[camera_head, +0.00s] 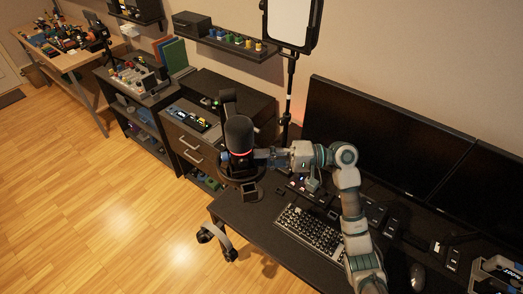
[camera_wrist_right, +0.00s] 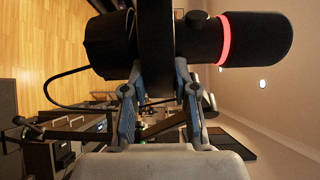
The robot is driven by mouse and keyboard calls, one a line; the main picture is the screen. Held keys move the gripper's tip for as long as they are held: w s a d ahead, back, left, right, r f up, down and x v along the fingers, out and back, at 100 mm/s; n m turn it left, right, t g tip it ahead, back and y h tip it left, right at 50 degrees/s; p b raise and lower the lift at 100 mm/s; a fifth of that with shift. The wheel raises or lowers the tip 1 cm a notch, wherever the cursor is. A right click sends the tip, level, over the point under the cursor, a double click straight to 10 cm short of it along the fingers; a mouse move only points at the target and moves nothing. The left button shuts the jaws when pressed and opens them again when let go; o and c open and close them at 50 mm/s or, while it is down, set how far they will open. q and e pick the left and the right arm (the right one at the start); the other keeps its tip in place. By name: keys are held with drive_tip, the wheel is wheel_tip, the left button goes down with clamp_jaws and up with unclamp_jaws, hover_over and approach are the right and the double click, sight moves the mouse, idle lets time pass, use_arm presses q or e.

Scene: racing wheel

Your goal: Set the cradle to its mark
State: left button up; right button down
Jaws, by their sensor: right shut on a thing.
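A black microphone (camera_head: 240,134) with a glowing red ring stands upright near the desk's left end. It also shows in the right wrist view (camera_wrist_right: 255,40). A dark band (camera_wrist_right: 155,45), which looks like the cradle, wraps around the microphone's middle between my fingers. My right gripper (camera_head: 263,157) reaches it from the right, and in the right wrist view its two fingers (camera_wrist_right: 158,92) are shut on the band. Whether the microphone base touches the desk is hard to tell. I cannot make out a mark. My left gripper is out of view.
The black desk (camera_head: 258,222) holds a keyboard (camera_head: 308,233), a mouse (camera_head: 416,275) and large monitors (camera_head: 375,140) at the back. A lamp stand (camera_head: 288,95) rises behind. A drawer cabinet (camera_head: 190,150) stands left of the microphone. Open wooden floor (camera_head: 100,200) lies at the left.

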drive_tip(key=shift+r, duration=0.2)
drive_tip(key=c, duration=0.9)
unclamp_jaws()
drive_tip(key=shift+d, duration=0.1)
drive_tip(key=shift+s, duration=0.1)
drive_tip(key=d, duration=0.8)
drive_tip(key=w+d, duration=0.1)
drive_tip(key=d, duration=0.3)
drive_tip(key=shift+d+f, duration=0.1)
drive_tip(key=shift+d, duration=0.05)
